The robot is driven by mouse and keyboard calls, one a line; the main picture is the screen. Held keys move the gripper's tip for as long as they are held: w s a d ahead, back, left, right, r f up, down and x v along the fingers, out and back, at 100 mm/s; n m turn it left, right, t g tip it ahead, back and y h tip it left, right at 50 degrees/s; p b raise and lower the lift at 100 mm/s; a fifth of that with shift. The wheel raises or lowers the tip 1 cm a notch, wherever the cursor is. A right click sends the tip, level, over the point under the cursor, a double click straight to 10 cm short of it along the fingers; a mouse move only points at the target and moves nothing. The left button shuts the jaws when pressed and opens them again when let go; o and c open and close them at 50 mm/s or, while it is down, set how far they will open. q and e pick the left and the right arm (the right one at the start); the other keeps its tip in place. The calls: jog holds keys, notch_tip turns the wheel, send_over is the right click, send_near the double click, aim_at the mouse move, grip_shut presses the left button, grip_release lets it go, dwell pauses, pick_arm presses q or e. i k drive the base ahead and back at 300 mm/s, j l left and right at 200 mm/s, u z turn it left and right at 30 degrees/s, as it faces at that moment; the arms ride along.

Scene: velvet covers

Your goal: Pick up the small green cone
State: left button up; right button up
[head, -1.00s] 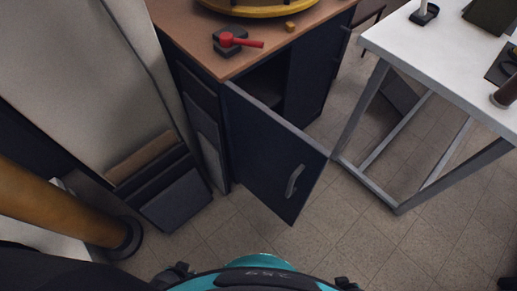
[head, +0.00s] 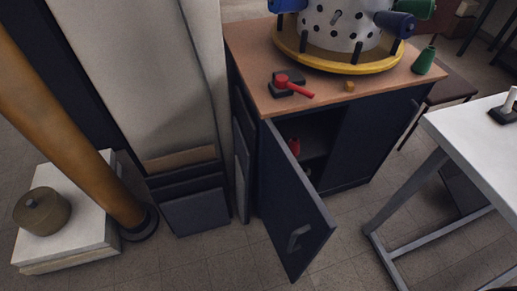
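A small green cone-shaped thing (head: 425,58) with a thin dark tip stands upright at the right end of the brown cabinet top (head: 330,86). It is just right of the yellow round base (head: 345,64) of a pale drum with holes (head: 335,24). Nothing touches it from above. Neither of my grippers is in view.
The dark cabinet door (head: 292,205) hangs open toward me. A white table (head: 475,140) stands right; an orange post (head: 70,120) and low white plinth (head: 75,225) stand left.

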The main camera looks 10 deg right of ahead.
aim_at(422, 66)
jog(key=k+l+u, duration=0.1)
jog(key=l, duration=0.3)
jog(key=k+l, duration=0.1)
jog(key=l, duration=0.3)
jog(key=k+l+u, duration=0.15)
jog(key=l, duration=0.25)
jog(key=k+l+u, duration=0.1)
jog(key=l, duration=0.3)
